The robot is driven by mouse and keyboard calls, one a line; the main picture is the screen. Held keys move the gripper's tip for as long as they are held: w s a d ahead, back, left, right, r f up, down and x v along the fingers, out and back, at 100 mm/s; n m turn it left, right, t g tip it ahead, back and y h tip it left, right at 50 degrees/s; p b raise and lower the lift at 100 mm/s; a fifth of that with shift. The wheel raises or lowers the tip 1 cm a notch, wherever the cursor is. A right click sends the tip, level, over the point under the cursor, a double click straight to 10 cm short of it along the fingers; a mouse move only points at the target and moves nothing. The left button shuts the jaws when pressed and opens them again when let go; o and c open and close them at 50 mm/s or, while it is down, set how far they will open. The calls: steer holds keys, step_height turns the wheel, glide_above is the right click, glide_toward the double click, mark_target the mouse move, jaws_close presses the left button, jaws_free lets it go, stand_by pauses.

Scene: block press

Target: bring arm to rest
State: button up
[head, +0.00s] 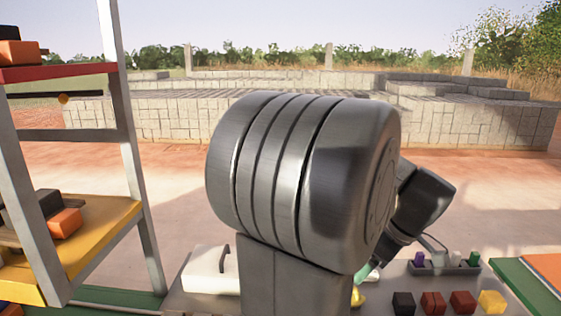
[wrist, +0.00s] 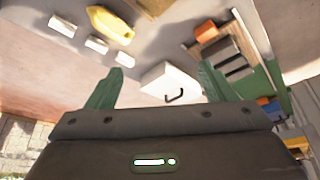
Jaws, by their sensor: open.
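My gripper (wrist: 160,70) shows in the wrist view with its two green fingers spread wide apart and nothing between them. It is open and held in the air, with the table below. In the head view my grey arm fills the middle and hides most of the gripper; only a small green part shows low beside the arm. A white box with a dark handle (wrist: 169,83) appears beyond the fingers in the wrist view, and left of my arm in the head view (head: 205,272).
A shelf rack (head: 133,165) with blocks stands at left. On the table, black (head: 403,303), red (head: 433,302) and yellow (head: 492,302) blocks lie at front right, with a small holder (head: 443,268) behind. A yellow object (wrist: 110,24) and white pieces (wrist: 97,45) show in the wrist view.

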steer(key=s+r+m+t+h+p, duration=0.1)
steer(key=s+r+m+h+p, duration=0.1)
steer(key=r+m, duration=0.6)
steer(key=shift+s+a+r+h+p, duration=0.4)
steer(key=shift+s+r+p, duration=0.5)
steer(key=shift+r, duration=1.35)
steer(key=shift+s, duration=0.15)
